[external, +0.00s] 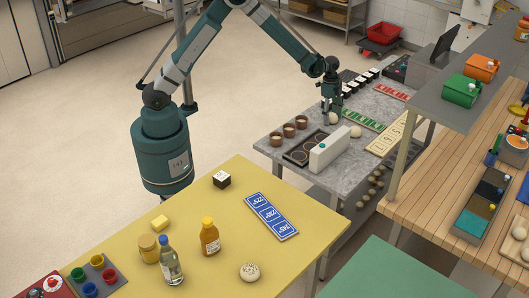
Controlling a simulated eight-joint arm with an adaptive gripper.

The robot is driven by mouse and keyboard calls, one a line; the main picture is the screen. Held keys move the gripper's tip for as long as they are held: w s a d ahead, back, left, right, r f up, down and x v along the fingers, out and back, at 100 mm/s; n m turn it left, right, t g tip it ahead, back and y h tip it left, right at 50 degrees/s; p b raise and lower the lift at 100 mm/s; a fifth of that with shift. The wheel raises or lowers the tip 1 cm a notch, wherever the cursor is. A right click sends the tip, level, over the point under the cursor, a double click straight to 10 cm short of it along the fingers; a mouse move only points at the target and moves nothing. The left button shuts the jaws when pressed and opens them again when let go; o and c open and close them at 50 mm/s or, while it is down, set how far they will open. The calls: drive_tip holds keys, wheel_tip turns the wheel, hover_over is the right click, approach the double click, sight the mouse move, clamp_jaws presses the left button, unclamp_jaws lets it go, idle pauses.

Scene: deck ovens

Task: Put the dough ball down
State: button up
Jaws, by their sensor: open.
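A pale dough ball (333,119) rests on the grey worktop (372,98), as far as I can tell, directly under my gripper (331,108). My gripper points down and its jaws are open. Its fingertips are at or just above the ball's top; the view is too small to tell whether they touch it. A second pale ball (356,131) sits just to the right and nearer the camera.
A white box (329,148), a dark tray with round wells (305,147) and brown cups (289,131) stand nearby. A green strip (364,120) and a cream numbered board (388,136) lie to the right. A yellow table (310,222) holds bottles and a blue board.

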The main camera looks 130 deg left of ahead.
drive_tip(key=shift+r, duration=0.1)
wheel_tip(320, 180, up, 12)
drive_tip(key=s+p, duration=0.1)
drive_tip(key=shift+s, duration=0.25)
idle(0.4)
idle(0.5)
idle(0.5)
